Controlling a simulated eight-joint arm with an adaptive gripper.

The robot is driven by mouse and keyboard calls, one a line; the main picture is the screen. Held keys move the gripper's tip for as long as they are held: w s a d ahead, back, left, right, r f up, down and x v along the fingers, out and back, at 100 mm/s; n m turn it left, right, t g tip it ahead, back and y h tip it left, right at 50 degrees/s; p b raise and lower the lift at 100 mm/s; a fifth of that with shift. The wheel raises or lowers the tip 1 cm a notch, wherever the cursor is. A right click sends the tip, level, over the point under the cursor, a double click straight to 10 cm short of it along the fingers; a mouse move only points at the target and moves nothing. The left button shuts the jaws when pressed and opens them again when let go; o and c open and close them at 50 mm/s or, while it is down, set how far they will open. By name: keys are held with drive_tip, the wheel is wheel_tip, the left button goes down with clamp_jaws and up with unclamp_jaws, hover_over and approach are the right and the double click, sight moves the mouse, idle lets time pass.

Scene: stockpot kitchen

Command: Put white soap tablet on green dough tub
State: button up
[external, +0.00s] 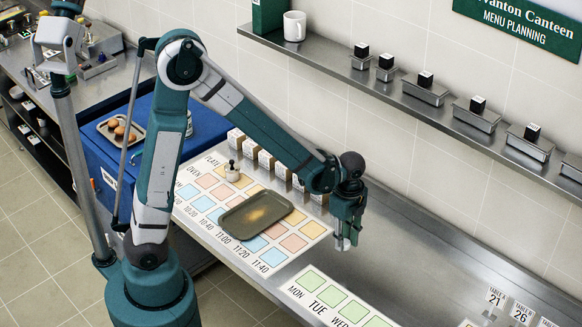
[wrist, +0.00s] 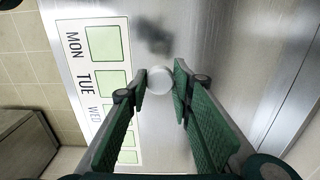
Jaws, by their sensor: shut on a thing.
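My gripper (external: 344,240) is above the steel counter, to the right of the coloured chart. In the wrist view my gripper (wrist: 160,83) has a round white tablet (wrist: 159,79) between its green fingertips, and it is shut on it. I take this for the white soap tablet. In the external view only a small pale patch shows at the fingertips. A dark shadow lies on the counter beyond the tablet in the wrist view. I cannot make out a green dough tub in either view.
An olive tray (external: 254,215) lies on the coloured time chart (external: 190,207). A small pot with a black knob (external: 233,173) and several boxes stand behind it. A green-squared weekday card (external: 330,296) lies at the counter's front. Number cards (external: 522,312) stand at right. The counter between is bare.

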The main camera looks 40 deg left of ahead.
drive_tip(key=w+a+n, duration=0.3)
drive_tip(key=w+a, duration=0.4)
drive_tip(key=a, duration=0.3)
drive_tip(key=w+a+r+n, duration=0.1)
drive_tip(key=w+a+n, duration=0.2)
drive_tip(key=w+a, duration=0.4)
drive_tip(key=w+a+r+n+b, duration=0.1)
drive_tip(key=w+a+n, duration=0.2)
drive_tip(key=w+a, duration=0.4)
drive_tip(key=shift+w+a+n, duration=0.15)
drive_tip(key=shift+w+a, duration=0.05)
drive_tip(key=shift+a, duration=1.75)
drive_tip(key=shift+w+a+n, duration=0.15)
drive_tip(key=shift+w+a, duration=0.05)
drive_tip(key=shift+a, duration=1.7)
drive_tip(key=w+a+r+n+b, duration=0.15)
drive_tip(key=a+n, duration=0.55)
drive_tip(key=a, duration=2.5)
drive_tip(key=s+a+r+p, duration=0.2)
drive_tip(key=s+a+r, duration=0.1)
drive_tip(key=a, duration=1)
drive_tip(key=s+a+r+p, duration=0.3)
drive_tip(key=s+a, duration=0.1)
drive_tip(key=a, duration=0.9)
drive_tip(key=s+a+r+p, duration=0.3)
drive_tip(key=s+a, duration=0.1)
drive_tip(key=a, duration=0.8)
drive_tip(key=shift+s+a+r, duration=0.3)
drive_tip(key=shift+s+a, duration=0.05)
drive_tip(key=shift+a, duration=0.05)
